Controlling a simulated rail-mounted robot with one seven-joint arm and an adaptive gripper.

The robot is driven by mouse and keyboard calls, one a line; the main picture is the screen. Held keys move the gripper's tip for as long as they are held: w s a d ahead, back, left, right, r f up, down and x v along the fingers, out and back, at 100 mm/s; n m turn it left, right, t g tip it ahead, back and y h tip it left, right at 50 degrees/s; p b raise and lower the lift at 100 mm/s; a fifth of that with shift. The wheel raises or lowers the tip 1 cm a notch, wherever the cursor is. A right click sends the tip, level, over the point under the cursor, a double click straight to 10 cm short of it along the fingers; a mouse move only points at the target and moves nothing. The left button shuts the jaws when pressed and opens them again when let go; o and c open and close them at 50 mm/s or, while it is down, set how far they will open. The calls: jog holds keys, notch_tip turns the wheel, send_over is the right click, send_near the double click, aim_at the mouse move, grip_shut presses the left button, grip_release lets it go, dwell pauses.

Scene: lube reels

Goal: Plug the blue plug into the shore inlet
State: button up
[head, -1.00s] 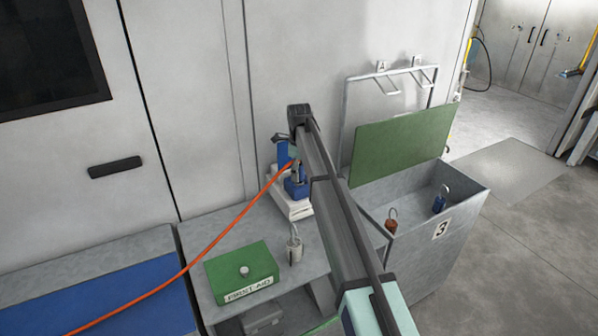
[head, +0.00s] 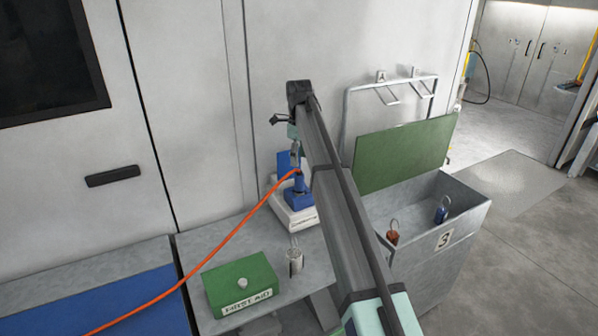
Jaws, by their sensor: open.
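The blue plug (head: 299,182), with an orange cable (head: 217,243) at its upper end, stands upright at the blue shore inlet (head: 298,201). The inlet sits on a white base on the grey bench. A blue flap-like part (head: 283,162) rises behind the plug. Plug and inlet are the same blue, so I cannot tell how deep the plug sits. My gripper (head: 294,157) is open just above the plug, pointing down. My arm partly hides the right side of the plug and inlet.
A green first aid box (head: 240,283) and a grey padlock-like item (head: 295,258) lie on the bench in front. To the right, a grey bin (head: 457,222) with a raised green lid (head: 404,152) holds red and blue padlocks. A cabinet wall stands behind.

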jog(key=shift+r, duration=1)
